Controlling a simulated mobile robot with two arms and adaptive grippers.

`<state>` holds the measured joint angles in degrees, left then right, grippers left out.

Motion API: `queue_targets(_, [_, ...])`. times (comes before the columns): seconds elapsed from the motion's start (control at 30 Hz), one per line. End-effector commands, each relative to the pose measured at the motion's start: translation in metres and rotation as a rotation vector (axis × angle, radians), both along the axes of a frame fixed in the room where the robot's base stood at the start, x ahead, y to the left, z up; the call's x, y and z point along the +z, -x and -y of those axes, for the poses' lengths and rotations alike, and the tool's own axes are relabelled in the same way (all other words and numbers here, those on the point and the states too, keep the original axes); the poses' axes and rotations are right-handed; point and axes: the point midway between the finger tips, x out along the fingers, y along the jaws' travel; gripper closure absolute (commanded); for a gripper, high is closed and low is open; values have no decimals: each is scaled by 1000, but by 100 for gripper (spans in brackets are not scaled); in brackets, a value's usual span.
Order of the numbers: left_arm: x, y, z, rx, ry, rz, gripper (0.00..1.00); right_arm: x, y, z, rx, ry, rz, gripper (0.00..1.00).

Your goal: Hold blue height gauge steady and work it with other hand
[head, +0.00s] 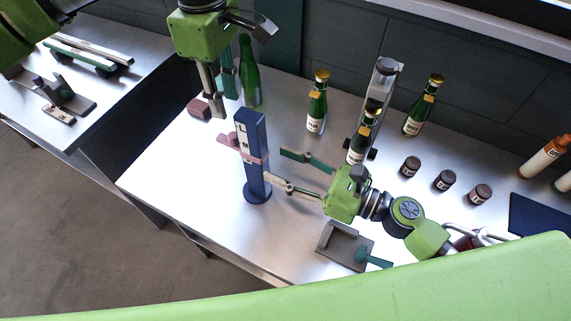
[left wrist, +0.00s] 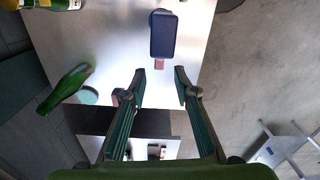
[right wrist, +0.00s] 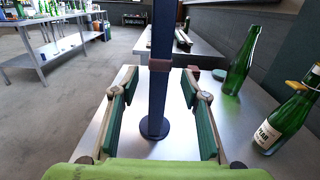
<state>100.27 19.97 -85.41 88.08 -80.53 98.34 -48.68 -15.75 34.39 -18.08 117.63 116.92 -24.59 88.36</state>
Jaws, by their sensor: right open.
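The blue height gauge (head: 253,175) stands upright on its round base near the table's front left, with a pink slider (head: 252,157) on its post. My right gripper (head: 276,166) is open just right of the post. In the right wrist view the post (right wrist: 162,100) shows between its spread fingers, with the slider (right wrist: 160,65) near fingertip height; contact cannot be told. My left gripper (head: 225,102) points down, open and empty, behind and left of the gauge. The left wrist view looks down on the gauge's top (left wrist: 175,37), beyond the fingertips.
A pink block (head: 199,108) and a green bottle (head: 249,72) are close to my left gripper. Labelled bottles (head: 317,103) and small dark jars (head: 444,181) stand right. A grey fixture (head: 340,244) lies in front of my right gripper.

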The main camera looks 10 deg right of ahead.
Motion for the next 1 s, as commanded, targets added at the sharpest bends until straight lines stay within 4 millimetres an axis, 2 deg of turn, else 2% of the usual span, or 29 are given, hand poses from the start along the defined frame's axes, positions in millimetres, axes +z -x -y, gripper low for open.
queue_targets(0.17, [0,0,0,0,0,0,72,2,-9,-10,5,-2,-2,58])
queue_targets(0.6, [0,0,0,0,0,0,72,1,-40,-54,3,-2,-3,58])
queue_targets(1.0, [0,0,0,0,0,0,72,1,-44,-60,2,-2,-4,58])
